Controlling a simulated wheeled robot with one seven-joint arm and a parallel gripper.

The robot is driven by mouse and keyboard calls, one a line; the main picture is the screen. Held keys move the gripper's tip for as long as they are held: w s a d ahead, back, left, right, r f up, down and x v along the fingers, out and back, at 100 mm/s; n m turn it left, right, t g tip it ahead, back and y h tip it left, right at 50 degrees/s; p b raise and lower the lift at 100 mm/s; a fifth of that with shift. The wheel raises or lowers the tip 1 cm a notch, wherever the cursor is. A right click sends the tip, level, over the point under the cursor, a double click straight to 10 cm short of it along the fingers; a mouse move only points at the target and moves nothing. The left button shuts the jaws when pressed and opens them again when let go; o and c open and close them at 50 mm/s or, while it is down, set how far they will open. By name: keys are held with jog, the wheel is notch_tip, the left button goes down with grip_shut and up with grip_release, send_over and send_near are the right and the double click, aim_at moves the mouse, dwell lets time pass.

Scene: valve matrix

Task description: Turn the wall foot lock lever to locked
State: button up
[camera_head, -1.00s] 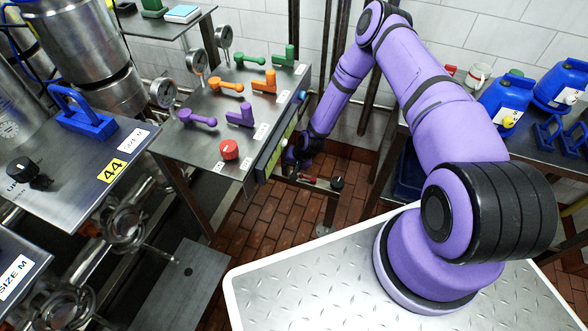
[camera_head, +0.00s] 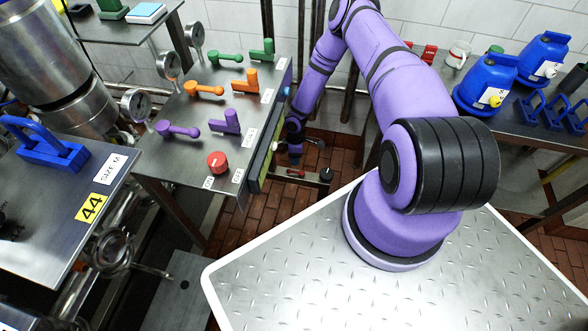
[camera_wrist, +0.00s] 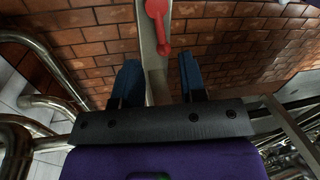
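A red lever (camera_wrist: 158,18) with a rounded end is mounted on a narrow metal bar (camera_wrist: 148,45) in the wrist view, ahead of my fingers. In the head view a small red part (camera_head: 296,173), apparently the same lever, shows low down near the floor beside the panel stand. My gripper (camera_wrist: 158,66) is open and empty. Its two blue fingers are spread either side of the bar in the picture, and the lever lies beyond their tips. In the head view my gripper (camera_head: 294,150) is small, partly dark, and just above the red part. Any lock marking is too small to read.
A valve panel (camera_head: 195,140) with purple, orange and green levers and a red knob (camera_head: 217,162) stands left of my arm. A black knob (camera_head: 327,174) sits right of the red part. Pipes (camera_wrist: 45,65) run at the wrist view's left. Brick floor lies below.

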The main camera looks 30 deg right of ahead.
aim_at(296, 172)
jog(key=f, duration=0.4)
jog(key=s+f, duration=0.1)
jog(key=f, duration=0.2)
jog(key=shift+a, duration=0.4)
grip_shut()
